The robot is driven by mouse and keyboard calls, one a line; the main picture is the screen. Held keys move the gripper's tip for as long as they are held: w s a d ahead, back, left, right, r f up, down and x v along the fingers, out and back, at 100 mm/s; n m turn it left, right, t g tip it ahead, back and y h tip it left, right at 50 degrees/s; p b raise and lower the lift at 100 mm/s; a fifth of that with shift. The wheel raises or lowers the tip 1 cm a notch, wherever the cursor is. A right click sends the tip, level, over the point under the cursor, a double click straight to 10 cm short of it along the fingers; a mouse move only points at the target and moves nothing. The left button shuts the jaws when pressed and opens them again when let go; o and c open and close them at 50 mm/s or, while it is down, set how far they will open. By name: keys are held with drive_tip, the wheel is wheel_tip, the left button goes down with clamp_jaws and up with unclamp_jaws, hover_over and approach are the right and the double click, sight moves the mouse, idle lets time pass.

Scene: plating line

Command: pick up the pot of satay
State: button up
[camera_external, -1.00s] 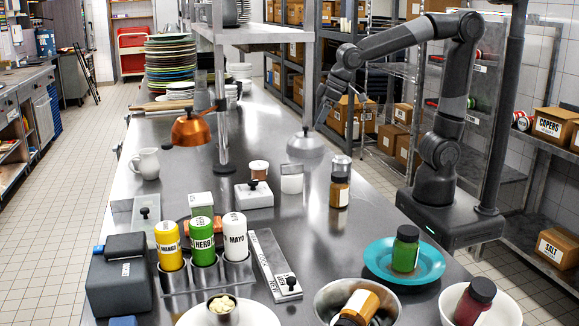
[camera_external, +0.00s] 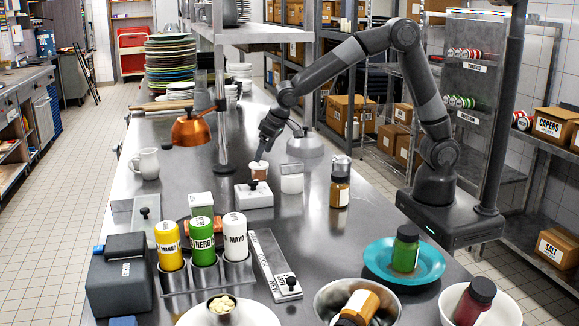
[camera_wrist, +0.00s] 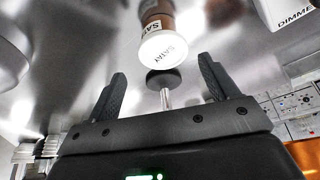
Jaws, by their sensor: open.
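The pot of satay (camera_external: 258,175) is a small brown pot with a white lid. I cannot tell whether a finger touches the pot.
The knobbed white block (camera_external: 254,196) is close in front of the pot. A white-filled jar (camera_external: 292,179) stands to its right, and a brown bottle (camera_external: 340,186) farther right. An orange lamp (camera_external: 194,131) hangs to the left. The counter left of the pot is mostly clear.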

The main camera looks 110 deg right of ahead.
sight(259, 164)
drive_tip(key=shift+a+x, duration=0.15)
drive_tip(key=shift+x, duration=1.3)
drive_tip(key=shift+a+x, duration=0.15)
drive_tip(key=shift+x, duration=1.35)
drive_tip(key=shift+c, duration=0.6)
drive_tip(key=c, duration=0.8)
drive_tip(key=shift+r, duration=0.15)
